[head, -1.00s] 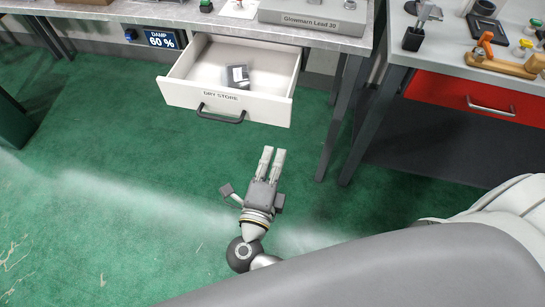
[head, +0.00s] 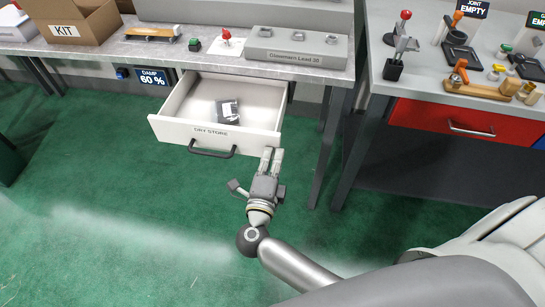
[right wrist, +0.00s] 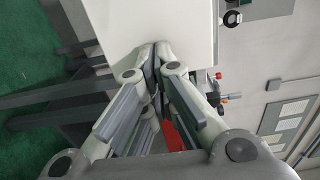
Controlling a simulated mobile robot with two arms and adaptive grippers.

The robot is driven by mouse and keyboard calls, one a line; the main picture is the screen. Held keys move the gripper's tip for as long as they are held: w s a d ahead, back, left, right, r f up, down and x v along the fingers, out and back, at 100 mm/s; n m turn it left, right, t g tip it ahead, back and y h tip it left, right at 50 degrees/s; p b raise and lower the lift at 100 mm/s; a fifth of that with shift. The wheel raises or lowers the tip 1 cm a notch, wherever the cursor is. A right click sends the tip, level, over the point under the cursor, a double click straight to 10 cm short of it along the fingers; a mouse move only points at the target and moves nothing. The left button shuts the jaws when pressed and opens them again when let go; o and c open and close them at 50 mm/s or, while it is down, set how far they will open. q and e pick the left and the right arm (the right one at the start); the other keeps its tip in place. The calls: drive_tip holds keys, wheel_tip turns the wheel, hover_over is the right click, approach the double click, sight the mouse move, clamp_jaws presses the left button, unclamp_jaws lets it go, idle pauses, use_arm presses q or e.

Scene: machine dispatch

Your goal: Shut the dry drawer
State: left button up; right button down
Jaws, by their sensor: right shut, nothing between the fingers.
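The white drawer marked DRY STORE (head: 215,137) stands pulled out under the grey bench. It has a dark bar handle (head: 211,153), and a small dark item with a white label (head: 228,112) lies inside it. My right gripper (head: 272,153) is at the right end of the drawer front, beside the handle and not around it. Its fingers are shut and empty. In the right wrist view the fingertips (right wrist: 156,48) are close to a pale panel (right wrist: 105,22); I cannot tell whether they touch. My left gripper is not in view.
A sign reading DAMP 60 % (head: 153,78) hangs left of the drawer. The bench top (head: 120,52) holds a KIT box (head: 65,30) and a grey block (head: 298,48). A red drawer (head: 440,119) is at the right. The green floor before the drawer is clear.

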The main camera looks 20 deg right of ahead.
drive_tip(key=b+x, duration=0.1)
drive_tip(key=x, duration=2)
drive_tip(key=shift+w+d+r, duration=0.2)
drive_tip(key=shift+d, duration=0.1)
